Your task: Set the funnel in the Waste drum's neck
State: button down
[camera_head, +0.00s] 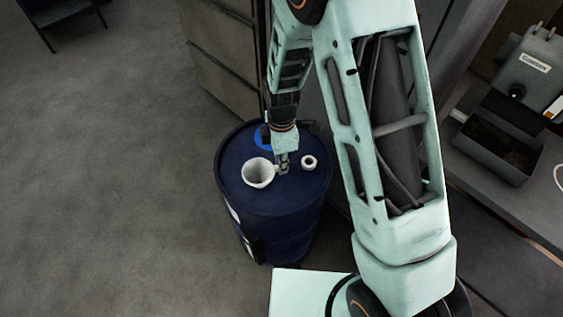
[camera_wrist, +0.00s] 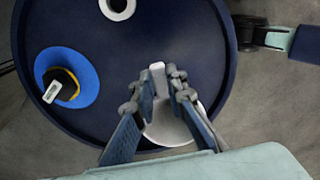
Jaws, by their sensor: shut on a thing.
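The white funnel (camera_head: 258,174) is over the top of the dark blue drum (camera_head: 275,200), toward its near left side in the head view. My gripper (camera_head: 282,164) is shut on the funnel at its side. In the wrist view, a white part of the funnel (camera_wrist: 166,128) shows between and below the fingers of my gripper (camera_wrist: 163,86). A white ring (camera_head: 309,162) with a dark hole sits on the drum top, apart from the funnel; it also shows in the wrist view (camera_wrist: 117,14). The funnel's lower end is hidden, and I cannot tell its height above the lid.
A blue disc (camera_wrist: 66,96) with a black and yellow piece lies on the drum top. A cabinet (camera_head: 220,40) stands behind the drum. A bench on the right bears a dark open box (camera_head: 497,140) and a labelled machine (camera_head: 535,68).

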jog(key=c, duration=1.8)
grip_release()
jog(key=shift+c, duration=0.2)
jog(key=shift+r, duration=0.15)
notch_tip(320, 180, up, 12)
